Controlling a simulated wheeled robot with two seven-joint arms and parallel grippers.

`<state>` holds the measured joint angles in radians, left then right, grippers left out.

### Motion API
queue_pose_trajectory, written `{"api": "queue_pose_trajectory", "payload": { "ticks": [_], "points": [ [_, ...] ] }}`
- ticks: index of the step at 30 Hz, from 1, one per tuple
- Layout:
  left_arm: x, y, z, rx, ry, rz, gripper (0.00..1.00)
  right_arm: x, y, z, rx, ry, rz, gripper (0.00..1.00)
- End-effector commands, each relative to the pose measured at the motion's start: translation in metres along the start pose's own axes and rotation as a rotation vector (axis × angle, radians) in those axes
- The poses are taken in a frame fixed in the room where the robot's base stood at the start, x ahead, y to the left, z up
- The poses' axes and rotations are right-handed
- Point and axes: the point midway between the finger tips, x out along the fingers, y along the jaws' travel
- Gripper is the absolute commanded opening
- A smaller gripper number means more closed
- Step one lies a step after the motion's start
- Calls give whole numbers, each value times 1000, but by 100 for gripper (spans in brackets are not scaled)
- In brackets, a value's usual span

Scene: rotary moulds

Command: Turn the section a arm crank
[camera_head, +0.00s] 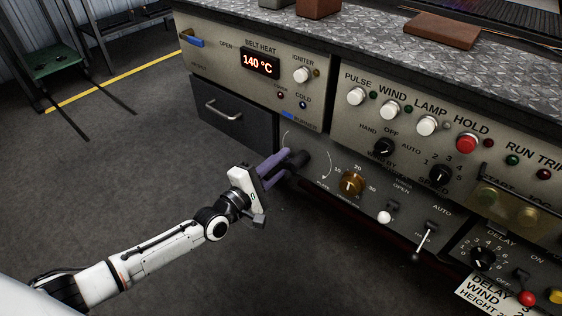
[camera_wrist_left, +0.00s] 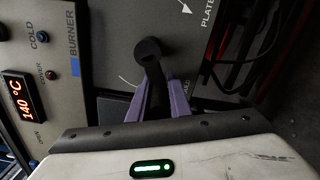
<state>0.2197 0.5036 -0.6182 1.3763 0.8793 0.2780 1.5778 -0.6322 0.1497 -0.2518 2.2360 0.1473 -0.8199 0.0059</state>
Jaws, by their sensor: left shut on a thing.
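The crank (camera_wrist_left: 149,55) is a black arm with a round knob-like end, set on a grey panel with a curved white arrow. In the head view the crank (camera_head: 300,158) shows only in part, behind my fingers. My left gripper (camera_head: 282,165) has purple fingers and reaches the panel from the left. In the left wrist view the left gripper (camera_wrist_left: 158,103) is shut on the crank, with a finger on each side of its arm. My right gripper is in neither view.
A display (camera_head: 260,63) reads 140 °C above a drawer with a metal handle (camera_head: 223,110). A brass knob (camera_head: 352,184) and a lever with a white knob (camera_head: 385,217) sit right of the crank.

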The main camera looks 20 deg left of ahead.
Motion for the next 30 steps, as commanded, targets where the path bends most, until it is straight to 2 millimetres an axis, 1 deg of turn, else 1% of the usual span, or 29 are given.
{"api": "queue_pose_trajectory", "payload": {
  "ticks": [1,9,10,12,20,23,26,27,30],
  "points": [
    [-2,-7,2,0,-2,-14,0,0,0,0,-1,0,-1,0],
    [-2,-8,3,1,-4,-16,0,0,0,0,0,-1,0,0],
    [-2,-8,3,1,-4,-16,23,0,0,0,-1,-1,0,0],
    [-2,-8,3,1,-4,-15,34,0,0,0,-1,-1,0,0],
    [-1,-4,2,1,-3,-8,36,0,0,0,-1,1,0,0],
    [-5,-4,2,1,-2,-8,36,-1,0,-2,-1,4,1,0],
    [-17,-3,2,1,-2,-9,36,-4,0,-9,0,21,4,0],
    [-24,-2,2,1,-2,-9,36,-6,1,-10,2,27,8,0],
    [-44,-3,2,1,-1,-12,36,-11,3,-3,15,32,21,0]
  ]
}}
